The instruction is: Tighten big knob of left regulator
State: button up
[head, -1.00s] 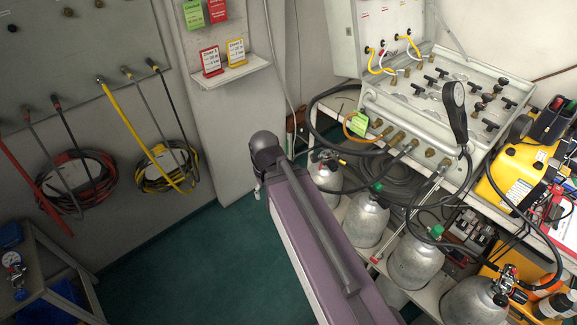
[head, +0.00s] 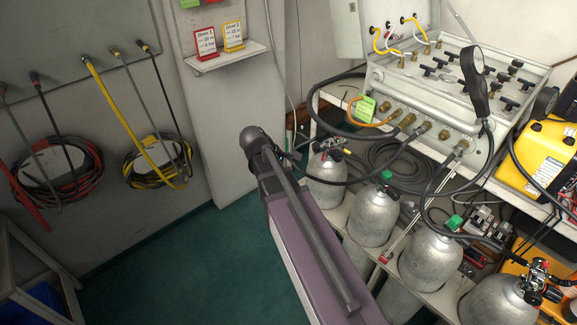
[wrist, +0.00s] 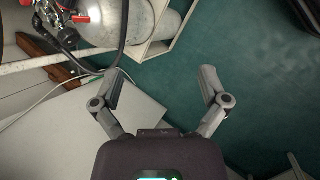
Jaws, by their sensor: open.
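The left regulator (head: 330,148) sits on top of the leftmost grey cylinder (head: 326,182) in the head view. It is small there, and I cannot tell its big knob apart. In the wrist view a chrome and red regulator (wrist: 62,18) with black parts shows at the top left, on a grey cylinder (wrist: 125,18); it appears to be the same one. My gripper (wrist: 160,80) is open and empty, its two fingers spread wide over the floor and a pale panel. It is apart from the regulator. In the head view my arm mostly hides the gripper.
A black hose (wrist: 122,45) curves close to my gripper in the wrist view. More cylinders (head: 372,218) stand to the right, and a second regulator (head: 538,280) is at the far right. The air panel (head: 440,95) is above. Green floor (head: 180,265) is clear to the left.

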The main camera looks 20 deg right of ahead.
jog(key=w+d+f+n+h+b, duration=0.5)
jog(key=w+f+n+b, duration=0.15)
jog(key=b, duration=0.35)
jog(key=n+h+b, duration=0.6)
jog(key=n+b, duration=0.3)
jog(key=b, duration=0.4)
send_near(313, 148)
jog(key=shift+s+a, duration=0.1)
jog(key=shift+s, duration=0.1)
jog(key=shift+d, duration=5.45)
jog(key=c, duration=1)
jog(key=shift+c, duration=0.2)
